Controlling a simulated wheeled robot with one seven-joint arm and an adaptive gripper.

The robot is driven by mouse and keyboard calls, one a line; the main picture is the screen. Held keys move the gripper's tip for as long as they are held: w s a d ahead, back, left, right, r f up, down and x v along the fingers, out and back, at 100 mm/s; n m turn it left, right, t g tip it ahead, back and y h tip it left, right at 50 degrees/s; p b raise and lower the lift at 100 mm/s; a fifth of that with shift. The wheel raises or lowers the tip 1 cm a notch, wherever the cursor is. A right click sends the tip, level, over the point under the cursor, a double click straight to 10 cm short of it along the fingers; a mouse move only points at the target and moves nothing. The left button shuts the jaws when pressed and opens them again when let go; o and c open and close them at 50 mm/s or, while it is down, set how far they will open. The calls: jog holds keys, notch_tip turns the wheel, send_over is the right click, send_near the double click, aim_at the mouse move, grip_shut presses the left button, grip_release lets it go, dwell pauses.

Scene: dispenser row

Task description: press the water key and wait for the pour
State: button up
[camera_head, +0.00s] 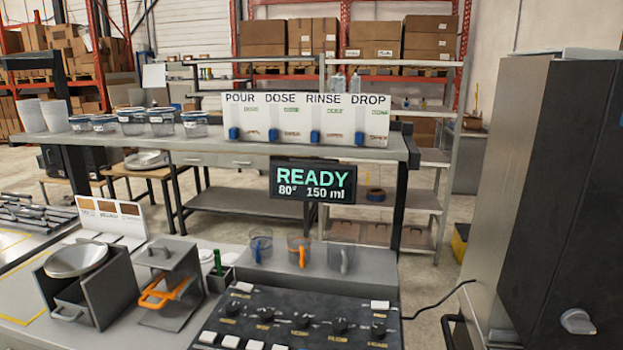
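A dark control panel (300,322) lies at the bottom centre, with a row of black knobs (303,321) and several white keys (230,341) along its near and far edges. Its labels are too small to read, so I cannot tell which key is the water key. A black display (313,180) above it reads READY, 80° and 150 ml. A white board (308,119) marked POUR, DOSE, RINSE, DROP stands behind, with blue parts along its lower edge. No flow of water shows. My gripper is not in view.
Three clear cups (298,250) stand behind the panel, one with an orange handle. Dark metal stands (172,285) and a green-handled tool (218,262) are at left. Lidded jars (132,121) line the back shelf. A tall dark-and-steel appliance (560,190) blocks the right side.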

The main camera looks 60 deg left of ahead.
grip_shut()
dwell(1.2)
